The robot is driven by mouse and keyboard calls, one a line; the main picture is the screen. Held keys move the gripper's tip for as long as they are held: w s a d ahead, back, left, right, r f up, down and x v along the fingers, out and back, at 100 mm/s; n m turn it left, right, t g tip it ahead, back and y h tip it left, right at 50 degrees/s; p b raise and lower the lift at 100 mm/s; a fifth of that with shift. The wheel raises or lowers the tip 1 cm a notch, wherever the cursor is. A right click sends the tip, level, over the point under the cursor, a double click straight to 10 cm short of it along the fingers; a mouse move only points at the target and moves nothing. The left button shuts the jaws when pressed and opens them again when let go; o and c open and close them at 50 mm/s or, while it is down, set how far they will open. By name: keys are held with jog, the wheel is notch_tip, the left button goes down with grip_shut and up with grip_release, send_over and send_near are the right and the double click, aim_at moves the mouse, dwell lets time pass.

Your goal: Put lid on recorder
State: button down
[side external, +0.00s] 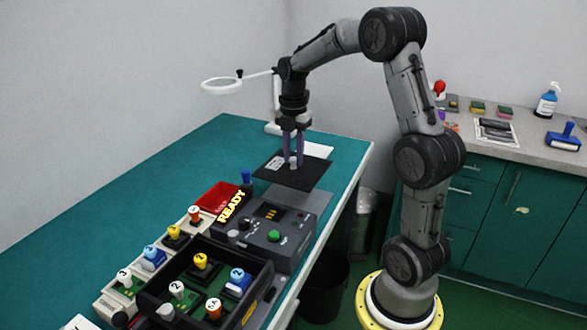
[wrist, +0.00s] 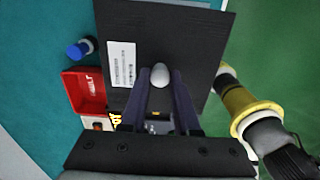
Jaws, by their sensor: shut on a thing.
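The lid (side external: 310,172) is a flat black plate with a white label and a light grey knob (wrist: 160,76). My gripper (side external: 293,160) points down and is shut on the knob, with one finger on each side. The lid looks raised above the green bench, at the far end of the grey recorder (side external: 292,222). The recorder has a green button and a small lit display. In the wrist view the lid (wrist: 195,45) hides most of what is below it; the exact gap cannot be told.
A red bin (side external: 216,196) and a blue-topped peg (side external: 246,177) stand left of the recorder. A black tray (side external: 262,275) with several coloured knobbed pieces is at the front. Yellow "READY" text shows by the recorder. The bench's far left is clear.

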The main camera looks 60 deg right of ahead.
aim_at(292, 159)
jog(key=r, duration=0.7)
jog(key=shift+w+a, duration=0.1)
jog(key=shift+a, duration=0.1)
jog(key=w+a, duration=0.2)
jog(key=a, duration=0.5)
jog(key=w+a, duration=0.3)
jog(key=a, duration=0.4)
jog(key=s+a, duration=0.2)
jog(key=a, duration=0.9)
jog(key=s+a, duration=0.2)
jog(key=a, duration=0.9)
notch_tip(292, 159, down, 10)
jog(key=shift+r, duration=0.2)
jog(key=shift+a+f, duration=0.1)
jog(key=shift+f, duration=0.4)
jog(key=c, duration=0.6)
grip_release()
